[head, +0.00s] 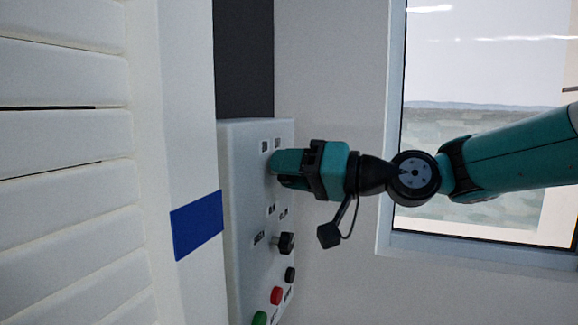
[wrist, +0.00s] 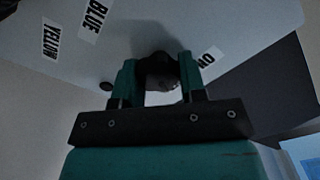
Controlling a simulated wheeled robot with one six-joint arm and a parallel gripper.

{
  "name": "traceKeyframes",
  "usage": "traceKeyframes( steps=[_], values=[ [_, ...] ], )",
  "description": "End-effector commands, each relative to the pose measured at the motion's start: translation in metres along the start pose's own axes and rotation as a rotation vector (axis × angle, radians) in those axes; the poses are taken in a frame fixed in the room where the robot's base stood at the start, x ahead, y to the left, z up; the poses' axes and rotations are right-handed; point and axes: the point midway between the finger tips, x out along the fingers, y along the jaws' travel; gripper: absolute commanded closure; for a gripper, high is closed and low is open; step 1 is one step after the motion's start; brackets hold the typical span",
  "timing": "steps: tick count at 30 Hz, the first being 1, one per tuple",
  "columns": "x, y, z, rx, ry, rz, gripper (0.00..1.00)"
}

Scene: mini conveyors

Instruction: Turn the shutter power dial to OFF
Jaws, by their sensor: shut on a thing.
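The white control panel (head: 245,190) stands in the middle of the head view, which looks tipped on its side. My gripper (head: 280,168) reaches it from the right, its fingers against the panel face near its upper end. In the wrist view my gripper (wrist: 158,70) is shut on a dark dial (wrist: 157,64), one finger on each side. A white ON label (wrist: 208,58) shows just right of the fingers. An OFF label is not visible. The dial is hidden behind my gripper in the head view. Which way it points I cannot tell.
Further along the panel are a second black knob (head: 286,243), a small dark button (head: 291,274), a red button (head: 277,295) and a green button (head: 259,318). A window (head: 490,150) is behind my arm.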

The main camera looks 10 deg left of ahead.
Motion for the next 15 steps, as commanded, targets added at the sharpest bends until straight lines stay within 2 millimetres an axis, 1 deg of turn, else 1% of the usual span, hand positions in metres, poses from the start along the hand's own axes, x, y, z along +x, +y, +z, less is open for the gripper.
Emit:
traceKeyframes(
  steps=[6,15],
  values=[
    [-0.0001,-0.0005,-0.0014,0.085,0.002,-0.001,0.86],
    [-0.0002,0.0,-0.0012,0.123,0.003,-0.001,0.86]
  ],
)
